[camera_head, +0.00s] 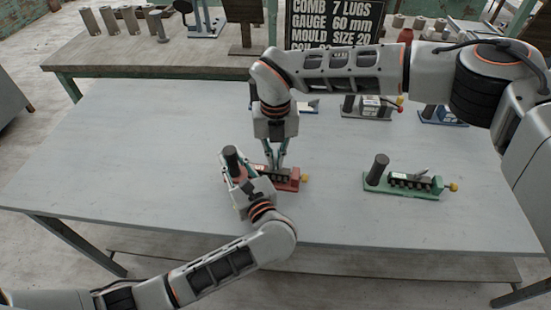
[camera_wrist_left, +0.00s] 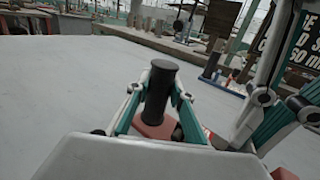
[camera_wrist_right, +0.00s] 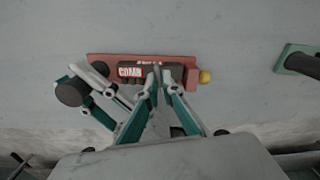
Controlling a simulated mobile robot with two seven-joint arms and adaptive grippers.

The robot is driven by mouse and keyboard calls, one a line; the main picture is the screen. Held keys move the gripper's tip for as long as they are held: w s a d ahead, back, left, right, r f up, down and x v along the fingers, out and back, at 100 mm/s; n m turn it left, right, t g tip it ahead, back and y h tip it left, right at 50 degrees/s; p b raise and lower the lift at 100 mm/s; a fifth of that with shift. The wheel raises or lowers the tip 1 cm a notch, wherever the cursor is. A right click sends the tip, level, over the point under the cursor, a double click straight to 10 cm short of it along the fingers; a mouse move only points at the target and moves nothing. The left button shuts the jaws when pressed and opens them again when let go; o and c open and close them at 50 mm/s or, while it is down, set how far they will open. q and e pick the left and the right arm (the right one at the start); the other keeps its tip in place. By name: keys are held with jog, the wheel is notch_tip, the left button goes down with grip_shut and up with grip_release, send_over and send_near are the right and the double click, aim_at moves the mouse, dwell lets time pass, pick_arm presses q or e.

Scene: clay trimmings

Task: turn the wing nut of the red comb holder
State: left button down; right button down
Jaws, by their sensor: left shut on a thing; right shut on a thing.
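The red comb holder (camera_head: 292,184) lies on the grey table, with a dark post at its left end and a yellow knob (camera_wrist_right: 204,77) at its right end. My left gripper (camera_wrist_left: 161,96) is shut around the dark post (camera_wrist_left: 161,76), which stands upright between its fingers. My right gripper (camera_wrist_right: 158,70) comes down from above, its fingertips close together at the middle of the holder, beside the COMB label (camera_wrist_right: 130,71). It is shut on the wing nut, which the fingertips almost wholly hide; its angle cannot be told.
A green holder (camera_head: 400,192) with its own post and yellow knob stands to the right. Grey (camera_head: 368,107) and blue (camera_head: 440,116) holders stand at the table's back, partly behind my right arm. A sign (camera_head: 335,22) rises behind. The table's left side is clear.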

aim_at(275, 163)
jog(key=shift+w, duration=0.1)
jog(key=c, duration=2.2)
grip_release()
jog(key=shift+r, duration=0.1)
notch_tip(275, 163, up, 12)
pick_arm(q)
jog(key=c, duration=1.7)
grip_release()
